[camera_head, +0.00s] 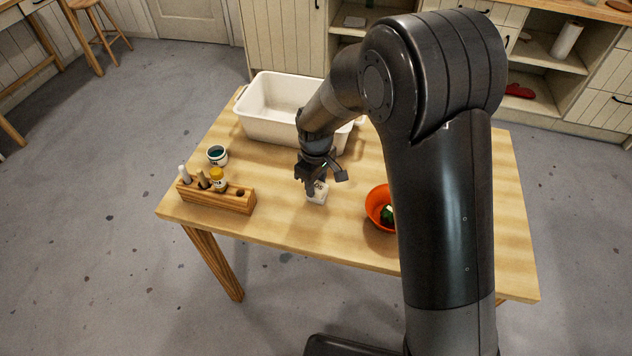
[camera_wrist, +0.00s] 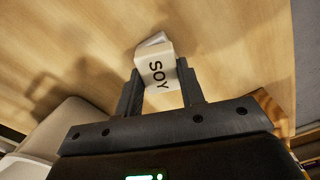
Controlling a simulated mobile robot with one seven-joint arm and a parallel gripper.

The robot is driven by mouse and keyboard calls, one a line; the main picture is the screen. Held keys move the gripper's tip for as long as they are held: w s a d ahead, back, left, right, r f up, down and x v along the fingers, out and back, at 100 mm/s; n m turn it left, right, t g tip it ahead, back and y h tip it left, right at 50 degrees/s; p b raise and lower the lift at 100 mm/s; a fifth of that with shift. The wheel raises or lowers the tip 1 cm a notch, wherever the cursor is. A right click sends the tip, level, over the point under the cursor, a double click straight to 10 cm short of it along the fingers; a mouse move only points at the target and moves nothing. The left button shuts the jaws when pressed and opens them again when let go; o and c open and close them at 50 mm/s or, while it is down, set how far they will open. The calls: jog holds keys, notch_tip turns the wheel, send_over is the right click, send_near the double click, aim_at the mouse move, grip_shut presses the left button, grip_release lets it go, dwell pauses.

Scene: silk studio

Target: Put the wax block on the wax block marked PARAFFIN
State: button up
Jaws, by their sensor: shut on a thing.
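A white block (camera_wrist: 158,72) with the letters SOY on its face is between the two fingers of my gripper (camera_wrist: 159,67) in the wrist view. My gripper is shut on it. In the head view my gripper (camera_head: 311,186) points down at the middle of the table, with a small white block (camera_head: 318,195) with dark marks at its fingertips. A paler white part shows at the block's far end in the wrist view; I cannot tell whether it is the same block or another. No PARAFFIN marking is readable in either view.
The wooden table (camera_head: 285,235) also bears a white tub (camera_head: 262,128) behind my gripper, a small jar (camera_head: 217,156), a wooden rack (camera_head: 228,200) with bottles at left, and an orange bowl (camera_head: 374,208) with something green at right. The front strip of the table is clear.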

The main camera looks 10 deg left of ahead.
aim_at(316, 185)
jog(key=shift+f, duration=0.15)
jog(key=o, duration=1)
notch_tip(316, 185, up, 12)
jog(key=s+d+r+m+t, duration=0.1)
jog(key=s+d+r+m, duration=0.15)
jog(key=d+r, duration=0.65)
jog(key=shift+s+d+r+m+t, duration=0.85)
jog(key=shift+s+d+m, duration=0.95)
jog(key=shift+s+d, duration=1.3)
jog(key=shift+s+d+r+m+t, duration=0.8)
jog(key=shift+s+d+m, duration=1.35)
jog(key=shift+d, duration=1.55)
jog(key=shift+s+d+r+m+t, duration=0.65)
jog(key=shift+s+d+r+m, duration=0.6)
jog(key=shift+s+d, duration=2)
